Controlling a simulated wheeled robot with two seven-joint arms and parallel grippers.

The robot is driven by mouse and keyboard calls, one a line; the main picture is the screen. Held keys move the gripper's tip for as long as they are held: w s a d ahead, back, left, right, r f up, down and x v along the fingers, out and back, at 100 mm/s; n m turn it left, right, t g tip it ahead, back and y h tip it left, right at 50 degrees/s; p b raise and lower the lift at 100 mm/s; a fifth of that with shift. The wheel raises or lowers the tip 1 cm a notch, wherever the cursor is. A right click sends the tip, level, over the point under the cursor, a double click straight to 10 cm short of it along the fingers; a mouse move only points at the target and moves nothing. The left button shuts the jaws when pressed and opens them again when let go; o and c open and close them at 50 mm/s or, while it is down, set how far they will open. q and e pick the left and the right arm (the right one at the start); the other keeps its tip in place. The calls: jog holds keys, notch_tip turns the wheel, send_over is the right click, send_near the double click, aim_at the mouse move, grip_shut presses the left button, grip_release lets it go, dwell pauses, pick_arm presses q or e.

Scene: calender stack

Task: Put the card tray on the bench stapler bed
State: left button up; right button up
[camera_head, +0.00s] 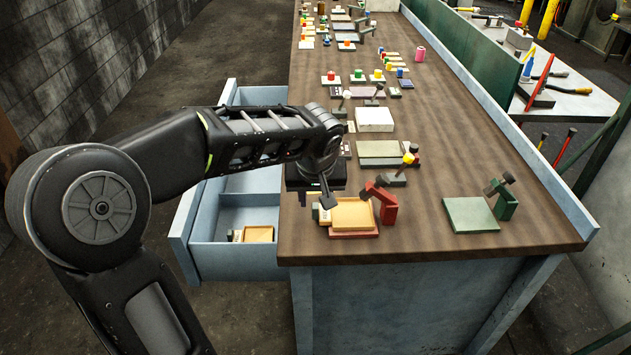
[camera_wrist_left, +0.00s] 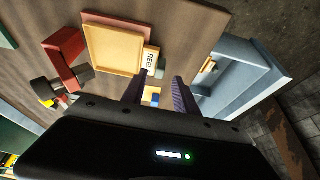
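A tan tray (camera_head: 353,215) with a white label block on its left side lies on the red bed (camera_head: 350,234) of a red bench stapler (camera_head: 381,200). In the left wrist view this tray (camera_wrist_left: 113,48) sits on the red plate, and its label (camera_wrist_left: 151,58) seems to read "REEL". A similar tan tray (camera_head: 259,234) with a label lies in the open drawer; I cannot tell which is the card tray. My left gripper (camera_head: 316,198) hovers beside the bench tray's label end. Its fingers (camera_wrist_left: 160,88) are apart, with nothing visibly held. My right gripper is not in view.
The blue drawer (camera_head: 204,228) stands open at the bench's left side; its divider (camera_head: 250,204) separates compartments. A green stapler (camera_head: 472,214) stands at the right, its bed bare. Blocks and small tools crowd the bench farther back. Wood around the green stapler is clear.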

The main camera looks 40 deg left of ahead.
pick_arm(q)
jog(key=v, duration=0.9)
jog(key=shift+f, duration=0.1)
